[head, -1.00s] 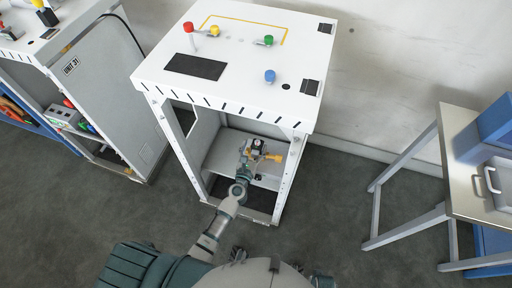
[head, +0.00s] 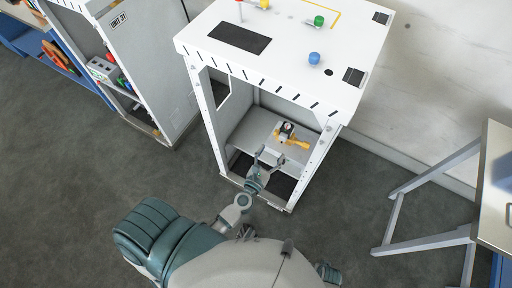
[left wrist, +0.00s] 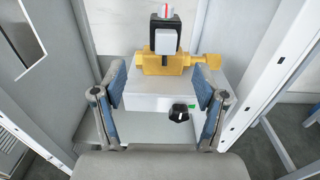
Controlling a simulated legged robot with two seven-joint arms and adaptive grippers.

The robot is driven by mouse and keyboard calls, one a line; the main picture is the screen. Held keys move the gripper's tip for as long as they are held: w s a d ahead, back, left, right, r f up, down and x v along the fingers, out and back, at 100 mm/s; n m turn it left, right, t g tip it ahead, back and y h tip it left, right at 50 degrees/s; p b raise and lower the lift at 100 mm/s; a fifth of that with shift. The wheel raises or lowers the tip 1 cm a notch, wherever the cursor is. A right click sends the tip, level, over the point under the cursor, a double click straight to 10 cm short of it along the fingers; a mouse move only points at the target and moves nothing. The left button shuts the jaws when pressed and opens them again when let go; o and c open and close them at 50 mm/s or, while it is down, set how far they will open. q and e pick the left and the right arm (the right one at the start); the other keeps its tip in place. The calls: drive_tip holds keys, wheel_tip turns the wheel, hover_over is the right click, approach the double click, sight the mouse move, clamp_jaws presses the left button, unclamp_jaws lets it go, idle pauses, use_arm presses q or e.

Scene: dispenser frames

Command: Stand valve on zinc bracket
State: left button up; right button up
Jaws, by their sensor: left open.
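The valve has a yellow body and a black-and-white top with a red mark. It stands upright inside the white dispenser frame, in the head view (head: 299,139) and in the left wrist view (left wrist: 166,64). Under it in the left wrist view is a pale grey block (left wrist: 145,102), seemingly the zinc bracket, with a black knob on its front. The valve appears to rest on it, though the exact contact is hard to see. My left gripper (head: 269,154) is open and empty in front of the valve, its fingers apart from it.
The dispenser's white top (head: 290,55) overhangs the opening, and side posts (head: 318,165) flank my left arm. Another cabinet marked Unit 31 (head: 140,60) stands at left. A table (head: 495,185) is at right. The floor between is clear.

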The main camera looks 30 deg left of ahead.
use_arm(q)
drive_tip(key=s+d+f+m+g+h, duration=0.3)
drive_tip(key=s+f+m+g, duration=0.2)
drive_tip(key=f+m, duration=0.65)
drive_tip(key=s+d+f+m+g+h, duration=0.25)
drive_tip(key=s+f+m+g, duration=0.2)
drive_tip(key=f+m, duration=0.65)
drive_tip(key=s+a+f+m+g+y, duration=0.2)
drive_tip(key=s+a+f+m+g, duration=0.1)
drive_tip(key=s+a+f+m, duration=0.2)
drive_tip(key=s+a+f+m+g+y+p, duration=0.1)
drive_tip(key=s+a+f+m+g+y, duration=0.2)
drive_tip(key=s+m, duration=0.7)
wheel_tip(320, 180, down, 5)
drive_tip(key=shift+s+a+r+g+y, duration=0.1)
drive_tip(key=shift+s+a+g+y, duration=0.25)
drive_tip(key=shift+s+a, duration=0.75)
use_arm(e)
drive_tip(key=f, duration=0.1)
drive_tip(key=s+f, duration=0.2)
drive_tip(key=shift+d, duration=0.3)
use_arm(q)
drive_tip(key=shift+d+r+m, duration=0.1)
drive_tip(key=shift+d+m, duration=0.1)
drive_tip(key=shift+m, duration=0.05)
use_arm(e)
drive_tip(key=shift+d, duration=0.25)
